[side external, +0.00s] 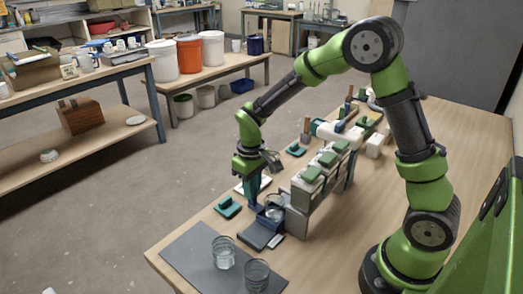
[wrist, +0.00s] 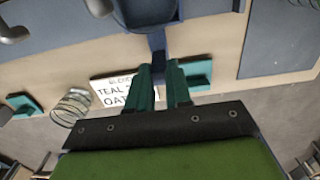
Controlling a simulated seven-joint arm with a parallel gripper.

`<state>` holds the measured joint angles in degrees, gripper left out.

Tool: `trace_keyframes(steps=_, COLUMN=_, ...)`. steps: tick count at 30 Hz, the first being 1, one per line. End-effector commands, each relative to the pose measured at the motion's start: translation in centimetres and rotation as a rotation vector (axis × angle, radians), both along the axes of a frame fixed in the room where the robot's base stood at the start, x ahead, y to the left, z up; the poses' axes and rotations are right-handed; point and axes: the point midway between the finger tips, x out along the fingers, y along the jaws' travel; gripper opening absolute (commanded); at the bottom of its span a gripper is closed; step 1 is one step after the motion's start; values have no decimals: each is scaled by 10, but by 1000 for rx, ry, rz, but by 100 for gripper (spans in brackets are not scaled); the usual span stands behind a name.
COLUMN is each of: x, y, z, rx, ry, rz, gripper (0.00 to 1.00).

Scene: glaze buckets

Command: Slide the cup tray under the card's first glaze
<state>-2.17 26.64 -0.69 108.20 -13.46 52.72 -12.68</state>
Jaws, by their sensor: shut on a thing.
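The dark blue cup tray (side external: 270,222) stands on the table at the near end of the dispenser rack (side external: 300,195), with a small cup (side external: 274,212) in it. In the wrist view the tray's blue handle (wrist: 157,42) runs down between my teal fingers. My gripper (side external: 254,204) is shut on this handle, low over the table; its fingers also show in the wrist view (wrist: 160,70). The white card (wrist: 112,92) lies partly behind the fingers; "TEAL 2" and "OAT" are readable, the rest is hidden or blurred. The tray's exact position under the outlets cannot be told.
Two clear glasses (side external: 223,252) (side external: 256,274) stand on the grey mat (side external: 190,255) at the front. Teal blocks (side external: 227,207) (side external: 296,150) lie along the table's edge. Green-topped containers (side external: 327,160) line the rack. A ribbed round object (wrist: 71,106) shows left of the card.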

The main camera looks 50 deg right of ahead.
Motion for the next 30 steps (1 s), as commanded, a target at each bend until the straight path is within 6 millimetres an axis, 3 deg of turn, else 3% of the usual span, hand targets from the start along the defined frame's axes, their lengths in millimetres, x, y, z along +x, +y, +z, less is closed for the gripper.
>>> trace_keyframes(steps=21, x=1, y=-52, z=1, rx=-1, ry=-4, rz=-3, gripper=0)
trace_keyframes(steps=30, x=1, y=-57, z=1, rx=-1, ry=-4, rz=-1, gripper=0)
